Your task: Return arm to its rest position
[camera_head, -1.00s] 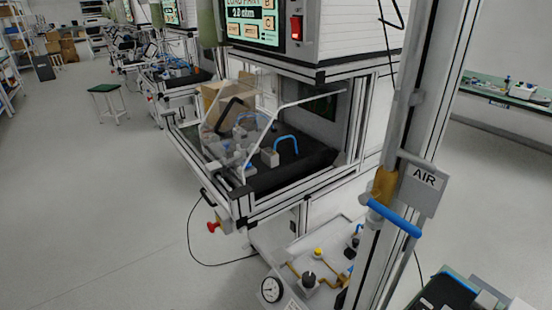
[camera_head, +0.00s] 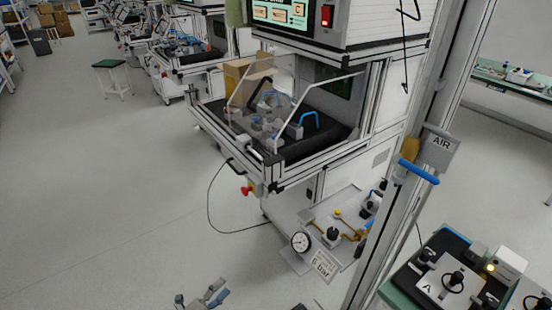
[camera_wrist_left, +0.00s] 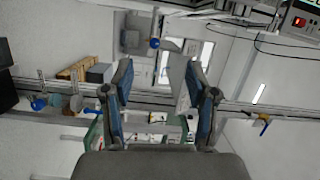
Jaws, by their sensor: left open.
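My left gripper (camera_head: 203,298) shows at the bottom edge of the head view, left of the middle, over bare floor in the picture. In the left wrist view its two blue-grey fingers (camera_wrist_left: 163,88) stand well apart with nothing between them. The gripper is open and empty and touches nothing that I can see. Most of the left arm is out of the picture. My right gripper is not identifiable in either view.
A test station (camera_head: 290,150) with a clear cover stands ahead. An upright post carries an AIR sign (camera_head: 438,146) and blue handle (camera_head: 419,171). A bench with fixtures (camera_head: 450,283) is at lower right.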

